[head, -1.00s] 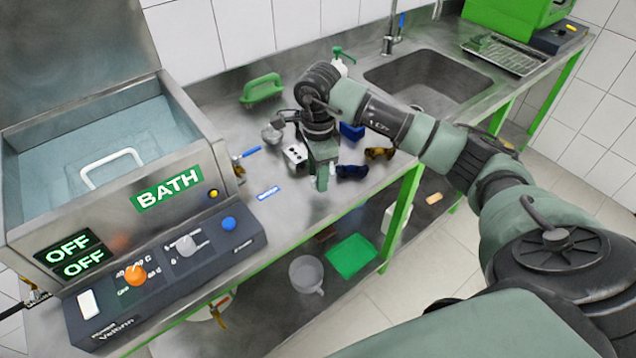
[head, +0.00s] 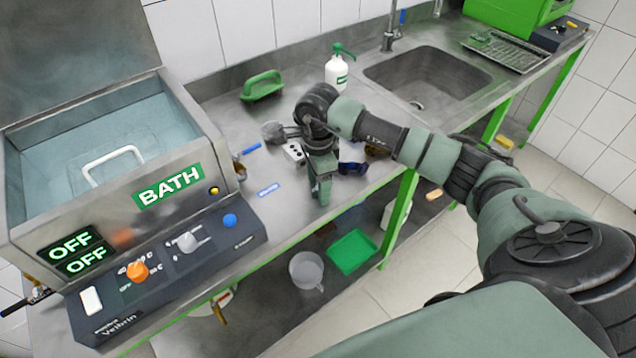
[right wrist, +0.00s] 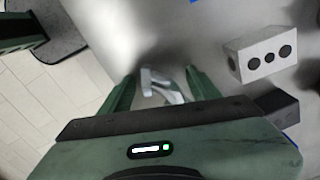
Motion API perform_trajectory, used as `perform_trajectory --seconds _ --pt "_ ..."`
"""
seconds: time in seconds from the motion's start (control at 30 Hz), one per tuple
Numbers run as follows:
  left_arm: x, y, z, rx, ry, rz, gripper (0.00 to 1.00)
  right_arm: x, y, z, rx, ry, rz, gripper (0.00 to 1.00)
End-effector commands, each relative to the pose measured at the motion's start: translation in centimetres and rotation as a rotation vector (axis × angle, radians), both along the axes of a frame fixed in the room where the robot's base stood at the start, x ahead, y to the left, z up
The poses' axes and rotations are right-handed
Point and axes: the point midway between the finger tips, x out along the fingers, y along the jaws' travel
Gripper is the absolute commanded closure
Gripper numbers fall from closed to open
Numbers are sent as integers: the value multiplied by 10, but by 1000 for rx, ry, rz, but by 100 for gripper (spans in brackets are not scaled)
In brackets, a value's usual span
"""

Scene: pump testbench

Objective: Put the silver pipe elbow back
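The silver pipe elbow (right wrist: 165,88) shows in the right wrist view, between the two fingers of my right gripper (right wrist: 160,90). Gaps show between the elbow and the fingers, so the gripper looks open around or above it. I cannot tell its exact height over the bench. In the head view my right gripper (head: 322,198) points down near the front edge of the steel bench, and it hides the elbow there. My left gripper is in neither view.
A white block with dark holes (head: 293,152) stands close beside the gripper; it also shows in the right wrist view (right wrist: 262,55). Dark blue goggles (head: 352,168) lie on the other side. The bath (head: 205,150) is left, the sink (head: 430,85) at the back right.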

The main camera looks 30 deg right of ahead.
Motion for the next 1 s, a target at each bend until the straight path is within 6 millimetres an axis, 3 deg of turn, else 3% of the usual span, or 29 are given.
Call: perform_trajectory --seconds 0.2,0.27,0.7,1.0 --pt "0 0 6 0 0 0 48 0 0 6 1 0 0 38" --pt "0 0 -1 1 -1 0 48 1 0 9 0 -3 0 38" --pt "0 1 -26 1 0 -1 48 1 0 97 0 -5 0 38" --pt "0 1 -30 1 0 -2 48 0 0 123 0 0 0 38"
